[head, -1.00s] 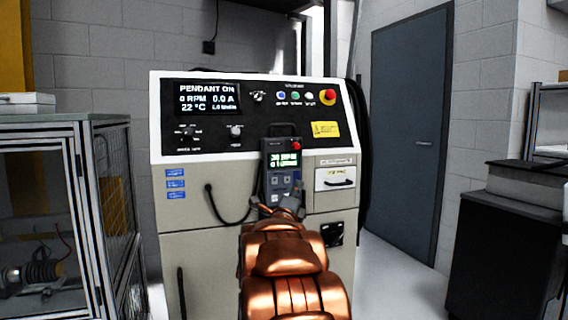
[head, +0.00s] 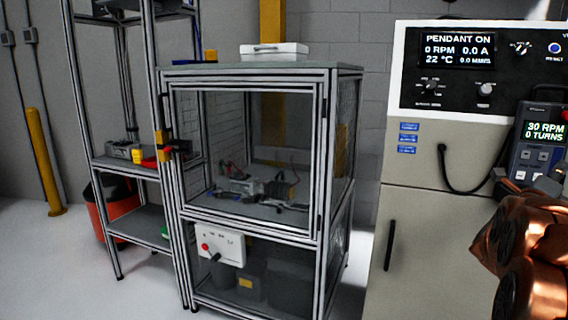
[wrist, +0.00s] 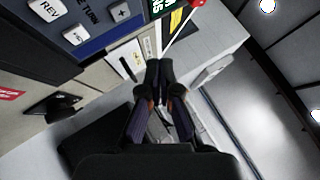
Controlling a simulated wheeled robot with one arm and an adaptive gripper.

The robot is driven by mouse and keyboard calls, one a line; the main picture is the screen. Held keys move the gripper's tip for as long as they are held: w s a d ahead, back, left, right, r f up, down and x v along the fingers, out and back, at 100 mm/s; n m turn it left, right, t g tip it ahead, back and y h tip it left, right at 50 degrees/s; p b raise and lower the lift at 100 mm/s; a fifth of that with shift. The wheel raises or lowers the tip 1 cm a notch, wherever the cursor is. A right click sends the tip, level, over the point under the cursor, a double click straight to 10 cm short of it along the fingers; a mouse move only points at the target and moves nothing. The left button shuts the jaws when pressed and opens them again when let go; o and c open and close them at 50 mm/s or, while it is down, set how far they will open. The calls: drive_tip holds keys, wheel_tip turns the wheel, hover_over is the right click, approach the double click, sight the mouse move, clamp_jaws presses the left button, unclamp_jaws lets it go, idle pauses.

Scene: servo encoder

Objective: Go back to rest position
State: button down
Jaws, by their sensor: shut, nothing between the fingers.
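My copper-coloured arm shows at the right edge of the head view, in front of the control cabinet (head: 440,230). My gripper (wrist: 159,66) is shut and empty in the wrist view, its two dark fingertips together. The handheld pendant (head: 530,160) is at the right edge of the head view, its screen reading 30 RPM and 0 TURNS. The pendant (wrist: 85,22) also fills the upper left of the wrist view, with REV and plus buttons. The fingertips are apart from its visible buttons. In the head view the gripper's fingers cannot be made out clearly.
A framed glass enclosure (head: 250,75) stands left of the cabinet, with a motor rig (head: 255,187) inside and a white box (head: 273,51) on top. Left of it are an open shelf rack (head: 140,222), an orange bin (head: 97,215) and a yellow post (head: 45,160). Floor at far left is clear.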

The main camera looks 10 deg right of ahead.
drive_tip(key=w+a+f+n+t+y+p, duration=0.1)
drive_tip(key=w+a+n+t+y+p, duration=0.35)
drive_tip(key=a, duration=0.45)
drive_tip(key=w+a+n+t+y+p, duration=0.2)
drive_tip(key=w+a+n+y+p, duration=0.2)
drive_tip(key=w+a+n+y, duration=0.3)
drive_tip(key=a+f+n+g+y+p, duration=0.1)
drive_tip(key=a+f+n+y+p, duration=0.3)
drive_tip(key=a, duration=0.7)
drive_tip(key=a+n+g+y+p, duration=0.25)
drive_tip(key=a+n, duration=0.35)
drive_tip(key=a, duration=0.5)
drive_tip(key=s+a+f+n+g+y+p, duration=0.1)
drive_tip(key=s+a+n+g+y+p, duration=0.45)
drive_tip(key=s+a, duration=0.75)
drive_tip(key=s+a+r+n+g+h+p, duration=0.1)
drive_tip(key=s+a+n+g+p, duration=0.1)
drive_tip(key=s, duration=0.9)
drive_tip(key=s+a+r+n+g+p, duration=0.1)
drive_tip(key=s+a+n+g+p, duration=0.1)
drive_tip(key=s+n+g+p, duration=0.2)
drive_tip(key=s+n+p, duration=0.1)
drive_tip(key=s+n, duration=0.2)
drive_tip(key=s, duration=0.4)
drive_tip(key=shift+s+r+h, duration=0.15)
drive_tip(key=shift+r+h, duration=0.2)
drive_tip(key=shift+a, duration=0.1)
